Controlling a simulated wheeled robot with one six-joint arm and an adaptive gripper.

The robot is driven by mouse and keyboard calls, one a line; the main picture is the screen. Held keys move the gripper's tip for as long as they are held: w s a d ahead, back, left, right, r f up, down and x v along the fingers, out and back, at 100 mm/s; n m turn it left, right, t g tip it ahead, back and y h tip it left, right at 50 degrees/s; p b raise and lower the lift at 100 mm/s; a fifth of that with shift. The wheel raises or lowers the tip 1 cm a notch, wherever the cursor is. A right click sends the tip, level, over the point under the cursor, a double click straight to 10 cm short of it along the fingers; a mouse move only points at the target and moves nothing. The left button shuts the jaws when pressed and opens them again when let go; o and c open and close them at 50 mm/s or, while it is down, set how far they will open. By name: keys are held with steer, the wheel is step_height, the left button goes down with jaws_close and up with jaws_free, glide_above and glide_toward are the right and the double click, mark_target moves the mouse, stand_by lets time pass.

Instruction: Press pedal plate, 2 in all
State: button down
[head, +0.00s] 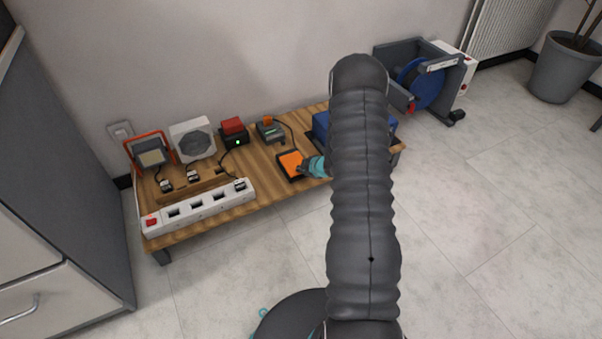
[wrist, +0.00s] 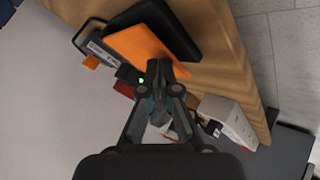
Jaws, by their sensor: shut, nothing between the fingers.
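The pedal plate (head: 290,162) is an orange plate on a black base, lying on the low wooden bench. In the wrist view the orange plate (wrist: 135,48) and its black base (wrist: 165,25) fill the upper middle. My gripper (head: 302,169) is at the right edge of the plate in the head view, with my arm coming in from the right. In the wrist view my gripper (wrist: 158,66) is shut and empty, its fingertips overlapping the plate's near edge. I cannot tell whether they touch it.
The bench (head: 215,218) also holds a white power strip (head: 195,207), an orange-framed lamp (head: 150,154), a fan (head: 193,140), a red-topped black box (head: 233,131) with a green light, a small grey device (head: 270,132) and a blue case (head: 320,124). A cable reel (head: 425,82) stands right.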

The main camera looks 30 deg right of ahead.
steer(key=shift+f+b, duration=0.4)
steer(key=shift+f, duration=0.15)
stand_by(0.5)
steer(key=shift+r, duration=0.15)
stand_by(0.5)
steer(key=shift+r+p, duration=0.9)
steer(key=shift+r, duration=0.3)
steer(key=shift+r, duration=0.1)
step_height(320, 180, up, 5)
steer(key=p, duration=0.3)
steer(key=shift+d, duration=0.1)
stand_by(1.5)
